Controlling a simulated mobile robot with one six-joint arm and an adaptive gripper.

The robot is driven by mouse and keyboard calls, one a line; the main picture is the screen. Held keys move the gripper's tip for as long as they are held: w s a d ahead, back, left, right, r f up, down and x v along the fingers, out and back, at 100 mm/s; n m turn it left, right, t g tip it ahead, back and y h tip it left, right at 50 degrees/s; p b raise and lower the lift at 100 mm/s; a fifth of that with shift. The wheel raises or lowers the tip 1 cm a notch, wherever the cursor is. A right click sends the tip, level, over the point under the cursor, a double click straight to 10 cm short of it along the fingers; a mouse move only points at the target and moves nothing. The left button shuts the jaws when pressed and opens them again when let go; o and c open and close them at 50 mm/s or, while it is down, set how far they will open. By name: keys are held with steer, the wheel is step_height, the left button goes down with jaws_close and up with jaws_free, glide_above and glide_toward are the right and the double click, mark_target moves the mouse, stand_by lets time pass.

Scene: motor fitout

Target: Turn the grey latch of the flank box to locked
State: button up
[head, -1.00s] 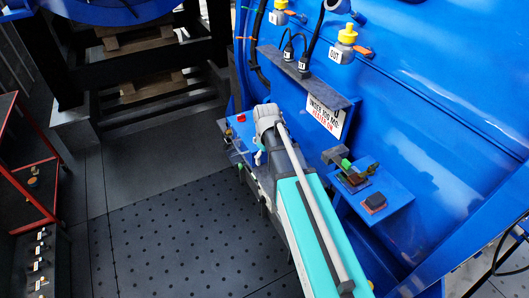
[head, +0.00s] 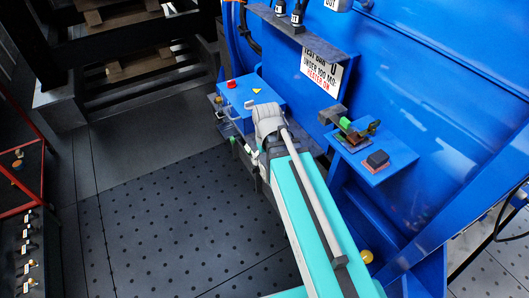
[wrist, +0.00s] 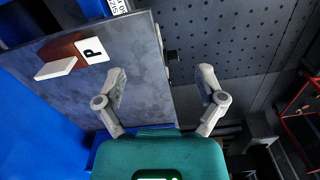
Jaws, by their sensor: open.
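The flank box is probably the blue box (head: 262,94) with a red button and a yellow triangle sign, on the side of the big blue housing in the head view. My gripper is largely hidden by my own arm there, just in front of and below this box. In the wrist view my gripper (wrist: 163,88) is open, its two grey fingers apart with nothing held between them.
A blue shelf (head: 395,160) with a green-marked fitting and dark block sticks out right of my arm. A red-framed rack (head: 22,205) stands at the left. The perforated floor (head: 160,210) between is clear.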

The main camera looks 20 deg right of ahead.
steer(key=shift+s+f+m+b, duration=0.6)
steer(key=shift+s+f+b, duration=0.25)
steer(key=shift+s+f, duration=0.45)
steer(key=shift+s+r, duration=0.1)
steer(key=shift+r, duration=0.05)
steer(key=shift+r, duration=0.1)
step_height(320, 180, up, 8)
steer(key=p, duration=0.7)
steer(key=shift+f+p, duration=0.2)
steer(key=shift+p, duration=0.2)
